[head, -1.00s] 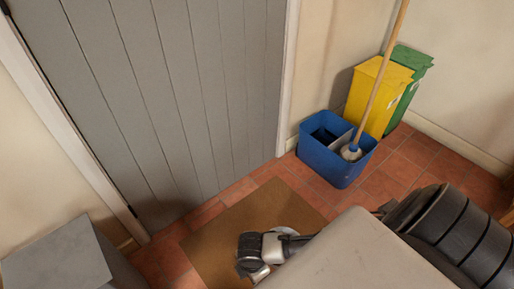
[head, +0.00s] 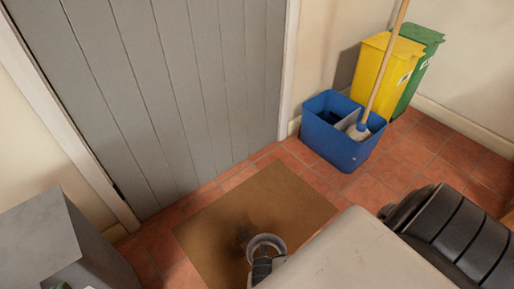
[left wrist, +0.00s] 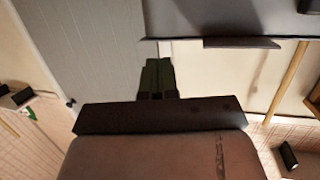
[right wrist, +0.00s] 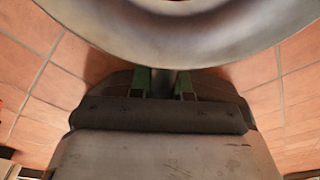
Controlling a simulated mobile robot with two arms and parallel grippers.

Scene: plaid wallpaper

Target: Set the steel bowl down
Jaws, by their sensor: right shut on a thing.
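The steel bowl (right wrist: 180,32) fills the top of the right wrist view, its curved grey wall close to the camera. My right gripper (right wrist: 162,82) is shut on its edge, with green fingertips against the wall. In the head view the bowl (head: 266,238) shows as a small grey ring over the brown doormat (head: 215,225), with a dark shadow beside it. I cannot tell whether it touches the mat. In the left wrist view my left gripper (left wrist: 157,76) has its fingers together and nothing between them.
A blue mop bucket (head: 337,150) with a mop stands by the wall, beside yellow (head: 382,75) and green (head: 420,75) bins. A grey door (head: 180,90) is behind the mat. A grey cabinet (head: 40,235) stands at lower left. Red floor tiles (head: 375,190) are clear between.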

